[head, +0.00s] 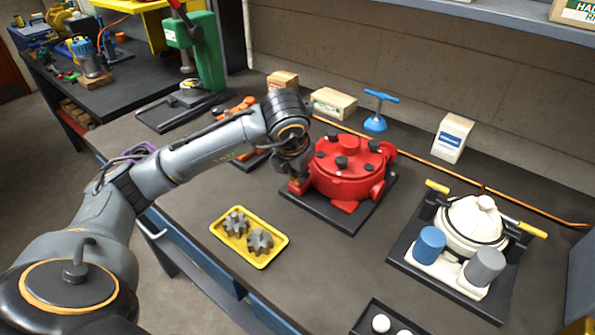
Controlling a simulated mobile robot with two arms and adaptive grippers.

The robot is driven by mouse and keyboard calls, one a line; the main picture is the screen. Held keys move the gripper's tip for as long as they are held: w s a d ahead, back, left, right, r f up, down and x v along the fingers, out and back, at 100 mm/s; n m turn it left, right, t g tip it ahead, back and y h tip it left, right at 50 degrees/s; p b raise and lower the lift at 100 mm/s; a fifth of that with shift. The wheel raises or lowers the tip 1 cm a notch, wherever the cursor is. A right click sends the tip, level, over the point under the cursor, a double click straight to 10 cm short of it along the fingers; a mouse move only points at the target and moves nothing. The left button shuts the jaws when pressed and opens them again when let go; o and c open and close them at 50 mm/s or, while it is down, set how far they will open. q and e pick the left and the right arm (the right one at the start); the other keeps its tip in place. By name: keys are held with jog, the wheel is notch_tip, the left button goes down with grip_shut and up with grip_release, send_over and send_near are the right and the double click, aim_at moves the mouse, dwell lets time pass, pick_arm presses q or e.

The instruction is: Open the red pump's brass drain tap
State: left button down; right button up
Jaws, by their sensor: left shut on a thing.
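The red pump (345,178) sits on a dark base plate (352,222) in the middle of the bench, with several dark knobs on its lid. My left arm reaches in from the left. My left gripper (297,182) points down at the pump's left side and is shut on a small brass-coloured part there, the drain tap (296,187). The gripper hides most of the tap, so its handle angle cannot be made out. My right gripper does not show.
A yellow tray (220,237) with two grey gears lies in front of the pump. A white pump unit (470,222) stands at right. A blue T-handled tool (376,122) and boxes stand behind. Bare bench lies between the yellow tray and the white unit.

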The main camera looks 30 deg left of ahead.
pick_arm(q)
jog(key=shift+r, duration=0.1)
jog(key=c, duration=1.4)
grip_release()
jog(key=shift+o, duration=0.2)
jog(key=v, duration=1.2)
